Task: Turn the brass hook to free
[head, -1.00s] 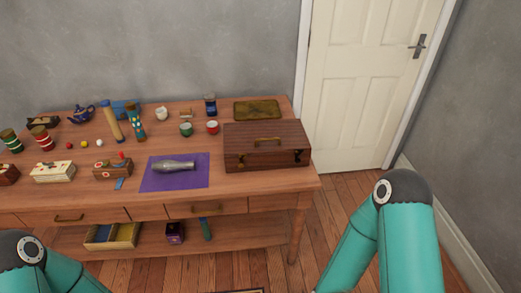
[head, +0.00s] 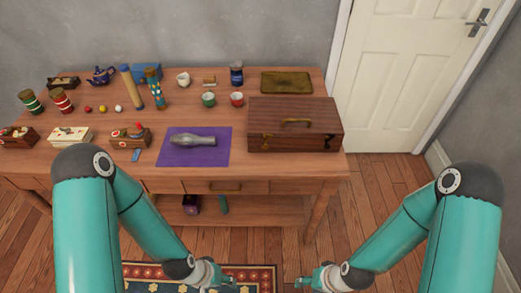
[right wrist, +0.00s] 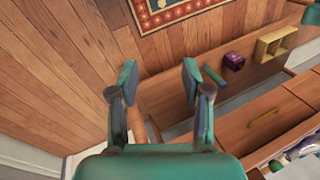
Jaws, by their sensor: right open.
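A dark wooden box (head: 295,125) stands shut at the right end of the table, with a brass handle (head: 297,122) on its lid. Small brass fittings show on its front, one at the left (head: 266,140) and one at the right (head: 328,140). They are too small to tell which is the hook or how it is turned. My left gripper (head: 222,275) is low in front of the table, its jaws unclear. My right gripper (head: 308,280) is also low, well short of the box. In the right wrist view it is open and empty (right wrist: 155,80).
A patterned rug (head: 250,277) lies in front. A white door (head: 410,75) is at the right.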

